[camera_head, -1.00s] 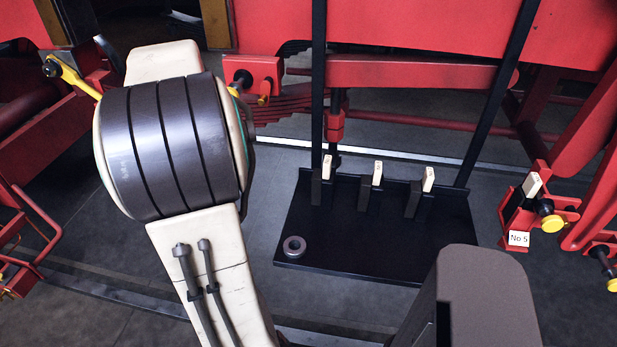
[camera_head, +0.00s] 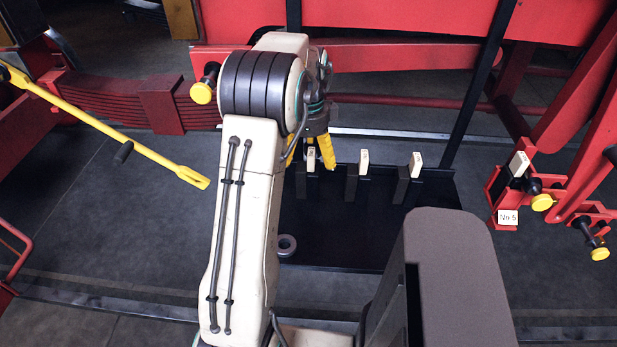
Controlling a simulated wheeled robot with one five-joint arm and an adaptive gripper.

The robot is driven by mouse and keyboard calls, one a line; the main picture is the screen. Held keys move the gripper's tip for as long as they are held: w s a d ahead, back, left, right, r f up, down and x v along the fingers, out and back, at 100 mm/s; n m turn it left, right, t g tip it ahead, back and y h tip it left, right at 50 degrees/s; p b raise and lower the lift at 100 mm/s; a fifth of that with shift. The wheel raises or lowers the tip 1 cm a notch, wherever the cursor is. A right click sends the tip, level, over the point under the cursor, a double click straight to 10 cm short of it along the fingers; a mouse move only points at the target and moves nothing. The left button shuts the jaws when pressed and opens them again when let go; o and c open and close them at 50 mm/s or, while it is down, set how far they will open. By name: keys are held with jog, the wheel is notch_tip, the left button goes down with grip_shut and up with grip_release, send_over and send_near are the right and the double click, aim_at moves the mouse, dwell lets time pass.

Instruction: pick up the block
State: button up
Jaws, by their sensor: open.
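Three small cream blocks stand in a row on dark upright holders on a black tray (camera_head: 340,245): a left block (camera_head: 311,161), a middle block (camera_head: 364,162) and a right block (camera_head: 416,164). A fourth cream block (camera_head: 519,164) sits in a red bracket labelled No 5. My gripper (camera_head: 310,153) has yellow fingers and is open, spread above and around the left block's position. Whether the fingers are level with that block or behind it I cannot tell. My arm hides part of the tray's left side.
A grey ring (camera_head: 287,246) lies on the tray's left part. Black posts (camera_head: 480,85) rise behind the tray. A yellow lever (camera_head: 120,133) reaches in from the left. Red machinery with yellow knobs (camera_head: 542,202) stands at the right. Grey floor is clear at lower left.

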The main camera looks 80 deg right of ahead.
aim_at(309, 171)
jog(key=f, duration=0.3)
jog(key=shift+s+a+f+p, duration=0.1)
jog(key=shift+a+f+p, duration=0.2)
jog(key=shift+p, duration=0.05)
jog(key=shift+f, duration=0.9)
jog(key=c, duration=1.2)
jog(key=shift+d+r, duration=0.1)
jog(key=shift+c, duration=0.3)
jog(key=shift+r, duration=0.15)
